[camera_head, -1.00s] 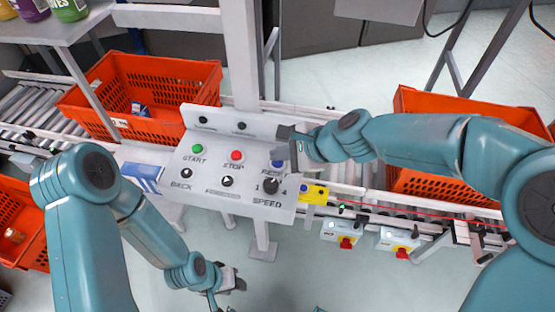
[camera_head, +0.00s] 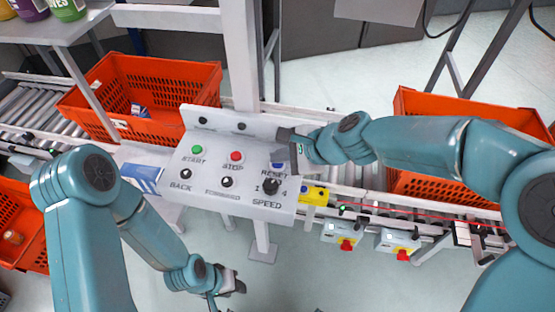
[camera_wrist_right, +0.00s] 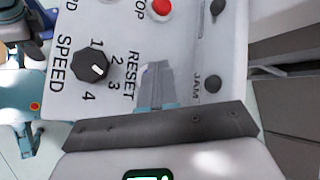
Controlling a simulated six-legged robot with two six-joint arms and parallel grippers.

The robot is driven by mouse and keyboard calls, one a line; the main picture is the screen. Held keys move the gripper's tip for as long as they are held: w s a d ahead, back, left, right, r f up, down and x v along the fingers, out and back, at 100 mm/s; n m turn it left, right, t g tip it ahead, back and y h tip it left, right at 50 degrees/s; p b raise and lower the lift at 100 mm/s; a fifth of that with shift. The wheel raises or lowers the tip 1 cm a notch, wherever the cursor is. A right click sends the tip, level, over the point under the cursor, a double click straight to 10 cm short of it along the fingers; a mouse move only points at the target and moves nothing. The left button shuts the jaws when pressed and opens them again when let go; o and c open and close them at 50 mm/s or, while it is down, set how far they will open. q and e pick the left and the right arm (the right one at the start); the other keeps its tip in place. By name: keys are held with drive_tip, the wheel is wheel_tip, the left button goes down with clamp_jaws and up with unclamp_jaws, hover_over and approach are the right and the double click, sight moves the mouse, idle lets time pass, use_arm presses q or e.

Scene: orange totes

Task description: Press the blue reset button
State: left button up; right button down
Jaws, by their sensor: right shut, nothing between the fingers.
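The sloped grey control panel (camera_head: 215,205) stands in the middle of the head view, with the RESET label at its right side. The blue reset button (camera_head: 278,165) is almost wholly covered by my right gripper (camera_head: 292,158), and only a trace of blue shows above the label. My right gripper is shut and empty. In the right wrist view its fingers (camera_wrist_right: 155,82) point at the panel beside the RESET label and hide the button; I cannot tell whether they touch it. My left gripper (camera_head: 232,286) hangs low in front of the panel, too small to read.
The green start button (camera_head: 197,150), red stop button (camera_head: 236,156) and black speed knob (camera_head: 271,186) are close by on the panel. Orange totes (camera_head: 150,75) sit on the roller conveyor on both sides. A yellow switch box (camera_head: 314,195) is just right of the panel.

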sight(281, 166)
drive_tip(key=shift+r+p, duration=0.65)
drive_tip(key=shift+r, duration=0.15)
wheel_tip(281, 166, up, 5)
drive_tip(key=p, duration=0.4)
drive_tip(key=shift+p, duration=0.4)
idle(0.3)
